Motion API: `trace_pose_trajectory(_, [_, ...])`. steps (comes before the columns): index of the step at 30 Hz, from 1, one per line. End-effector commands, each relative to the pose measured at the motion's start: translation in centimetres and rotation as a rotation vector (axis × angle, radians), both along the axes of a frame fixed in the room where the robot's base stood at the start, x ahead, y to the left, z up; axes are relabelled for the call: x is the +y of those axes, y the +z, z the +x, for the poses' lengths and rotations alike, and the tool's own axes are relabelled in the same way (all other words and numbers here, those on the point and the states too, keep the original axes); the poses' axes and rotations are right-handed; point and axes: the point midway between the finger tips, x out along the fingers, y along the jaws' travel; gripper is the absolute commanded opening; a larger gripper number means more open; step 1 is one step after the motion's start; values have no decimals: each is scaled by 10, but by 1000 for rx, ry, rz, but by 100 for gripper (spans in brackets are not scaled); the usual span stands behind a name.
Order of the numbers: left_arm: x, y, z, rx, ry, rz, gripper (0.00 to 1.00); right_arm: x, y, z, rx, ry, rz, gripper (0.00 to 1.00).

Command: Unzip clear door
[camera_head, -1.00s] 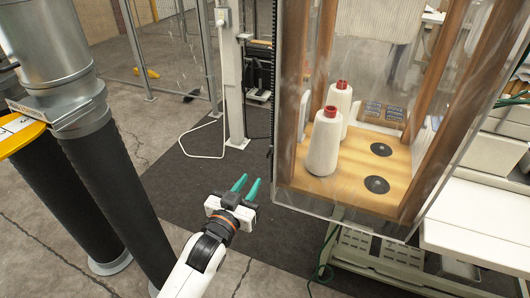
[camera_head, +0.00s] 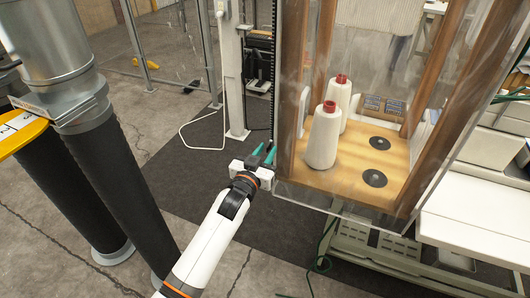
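The clear door (camera_head: 355,202) is a transparent panel on the front of a wooden-framed cabinet at the centre right. A dark zipper-like strip (camera_head: 274,85) runs down its left edge. My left gripper (camera_head: 263,155), with green fingers, is at the lower end of this strip, beside the door's lower left corner. Its fingers look slightly apart, with a gap between them. I cannot tell whether they touch the strip, and no zipper pull can be made out. My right gripper is not in view.
Two white thread cones (camera_head: 323,137) with red tops stand on the wooden shelf behind the door. Large black hoses (camera_head: 110,170) stand at the left. A white post (camera_head: 232,75) rises behind the gripper. A white table (camera_head: 475,245) is at the right. Dark mat lies below.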

Motion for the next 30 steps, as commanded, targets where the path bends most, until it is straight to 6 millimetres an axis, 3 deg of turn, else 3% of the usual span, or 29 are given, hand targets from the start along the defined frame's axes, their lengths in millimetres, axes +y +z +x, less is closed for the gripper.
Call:
trace_pose_trajectory(1, [0, 0, 0, 0, 0, 0, 26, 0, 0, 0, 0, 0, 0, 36])
trace_pose_trajectory(6, [0, 0, 0, 0, 0, 0, 0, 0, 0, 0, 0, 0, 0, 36])
trace_pose_trajectory(30, [0, 0, 0, 1, 0, 0, 0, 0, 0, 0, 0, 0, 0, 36])
